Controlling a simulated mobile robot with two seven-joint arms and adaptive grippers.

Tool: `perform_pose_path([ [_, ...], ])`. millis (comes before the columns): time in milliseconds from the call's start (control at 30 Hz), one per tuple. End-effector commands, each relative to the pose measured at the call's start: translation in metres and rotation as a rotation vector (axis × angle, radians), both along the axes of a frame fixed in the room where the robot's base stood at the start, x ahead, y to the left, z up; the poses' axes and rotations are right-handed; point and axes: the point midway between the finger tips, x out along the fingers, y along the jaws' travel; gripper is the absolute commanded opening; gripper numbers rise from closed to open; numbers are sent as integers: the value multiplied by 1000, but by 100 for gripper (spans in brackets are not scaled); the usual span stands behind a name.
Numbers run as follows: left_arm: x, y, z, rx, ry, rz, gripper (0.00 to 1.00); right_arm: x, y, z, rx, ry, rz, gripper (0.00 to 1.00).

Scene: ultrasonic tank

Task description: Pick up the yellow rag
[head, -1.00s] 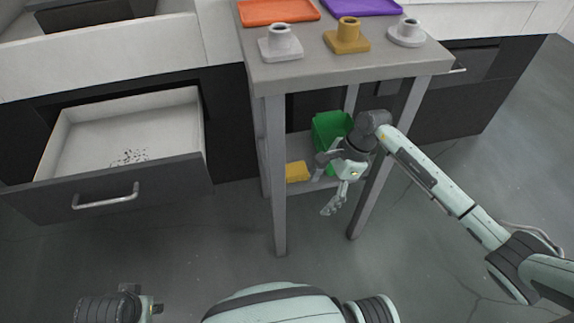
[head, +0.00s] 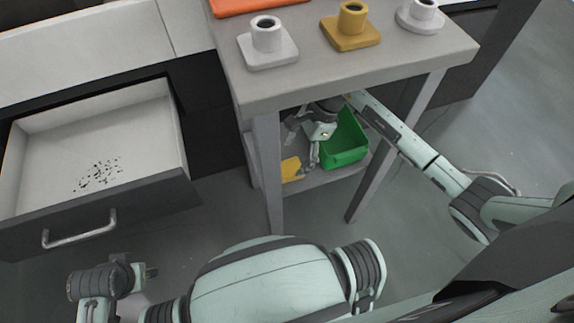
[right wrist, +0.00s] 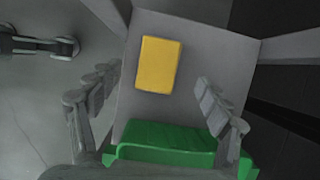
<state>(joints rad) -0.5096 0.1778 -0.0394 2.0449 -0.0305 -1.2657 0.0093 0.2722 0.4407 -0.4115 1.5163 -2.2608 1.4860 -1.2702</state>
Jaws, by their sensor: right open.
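The yellow rag (head: 291,168) lies flat on the lower shelf (head: 318,180) of the grey table, beside the green bin (head: 345,150). In the right wrist view the rag (right wrist: 158,65) shows whole as a yellow rectangle. My right gripper (head: 303,142) is under the tabletop, apart from the rag. In the right wrist view its fingers (right wrist: 155,80) are spread wide and empty, with the rag showing between and beyond the tips. My left gripper (head: 148,272) is at the lower left of the head view, far from the rag; its jaws are unclear.
The tabletop (head: 350,75) covers the shelf from above, and its legs (head: 268,170) frame the opening. On top stand two white holders (head: 268,45) and a yellow one (head: 351,28), near an orange tray (head: 250,5). An open drawer (head: 90,150) with dark specks is at left.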

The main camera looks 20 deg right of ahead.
Motion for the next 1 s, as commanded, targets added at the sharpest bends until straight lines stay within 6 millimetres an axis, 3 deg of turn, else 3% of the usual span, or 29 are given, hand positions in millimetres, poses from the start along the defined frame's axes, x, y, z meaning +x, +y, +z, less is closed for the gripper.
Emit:
perform_pose_path([
  [300,0,0,-4,-3,1,0,33,-1,13,-42,2,2,-1,78],
  [600,0,0,-3,-2,1,1,33,-1,14,-47,-2,-1,0,78],
  [1000,0,0,-3,-2,1,1,33,-1,14,-47,-2,0,0,28],
])
